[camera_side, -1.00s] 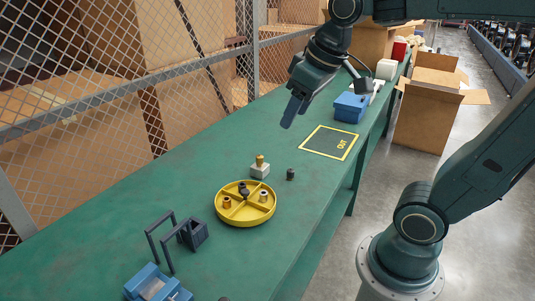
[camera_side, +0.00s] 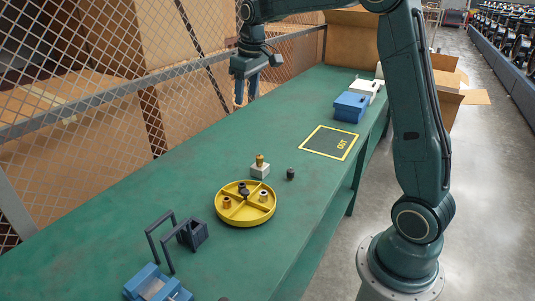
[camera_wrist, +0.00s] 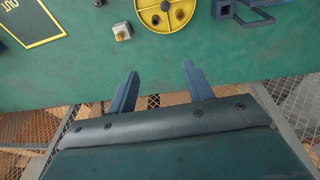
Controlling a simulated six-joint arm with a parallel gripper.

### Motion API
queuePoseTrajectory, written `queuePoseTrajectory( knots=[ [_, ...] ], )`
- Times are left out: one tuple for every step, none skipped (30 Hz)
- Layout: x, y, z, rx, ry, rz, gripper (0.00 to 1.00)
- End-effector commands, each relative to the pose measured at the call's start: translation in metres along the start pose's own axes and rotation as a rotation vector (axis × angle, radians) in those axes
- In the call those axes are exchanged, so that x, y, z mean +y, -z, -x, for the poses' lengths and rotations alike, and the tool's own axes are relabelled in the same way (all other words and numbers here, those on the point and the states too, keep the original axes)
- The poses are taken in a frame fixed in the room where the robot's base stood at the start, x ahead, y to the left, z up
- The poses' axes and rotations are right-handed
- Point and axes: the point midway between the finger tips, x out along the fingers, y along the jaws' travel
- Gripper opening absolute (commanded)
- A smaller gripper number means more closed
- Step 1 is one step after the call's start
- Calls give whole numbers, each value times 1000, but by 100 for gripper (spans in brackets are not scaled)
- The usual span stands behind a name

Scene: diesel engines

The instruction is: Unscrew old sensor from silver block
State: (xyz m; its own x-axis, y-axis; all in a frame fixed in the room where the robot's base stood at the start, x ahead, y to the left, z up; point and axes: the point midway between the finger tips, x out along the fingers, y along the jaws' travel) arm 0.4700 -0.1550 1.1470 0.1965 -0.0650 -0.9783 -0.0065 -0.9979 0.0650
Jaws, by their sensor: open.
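The silver block (camera_side: 260,170) sits on the green bench near the middle, with the brass-coloured old sensor (camera_side: 260,159) standing upright in its top. In the wrist view the block (camera_wrist: 122,31) and the sensor (camera_wrist: 121,36) show at the upper left, beyond my fingertips. My gripper (camera_side: 246,98) is open and empty. It hangs fingers down above the far edge of the bench by the mesh fence, behind the block and well apart from it. In the wrist view its two fingers (camera_wrist: 160,75) are spread wide with nothing between them.
A yellow divided tray (camera_side: 245,219) with several small fittings stands just in front of the block. A small dark part (camera_side: 290,174) lies right of the block. The OUT mat (camera_side: 331,143) and blue box (camera_side: 350,107) are farther back. A dark frame (camera_side: 175,237) stands front left.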

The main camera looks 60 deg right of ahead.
Motion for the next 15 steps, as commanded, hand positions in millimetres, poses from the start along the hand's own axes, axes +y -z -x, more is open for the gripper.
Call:
queuePoseTrajectory(
  knots=[
    [10,7,-12,-14,2,-2,51],
    [15,11,-17,-20,2,-2,51],
    [21,16,-25,-28,4,-3,51],
    [26,19,-31,-35,5,-2,51],
    [32,22,-38,-41,6,-2,51],
    [38,26,-46,-48,7,-2,51],
    [43,29,-52,-54,8,-2,51],
    [49,31,-59,-60,9,-2,51],
    [55,34,-68,-68,11,-1,51],
    [60,37,-74,-74,13,-1,51],
    [66,38,-82,-81,15,-2,51],
    [72,41,-91,-88,17,-2,51],
    [78,42,-98,-93,18,-1,51],
    [83,44,-105,-99,20,-1,51],
    [89,45,-115,-107,22,-2,51]
  ],
)
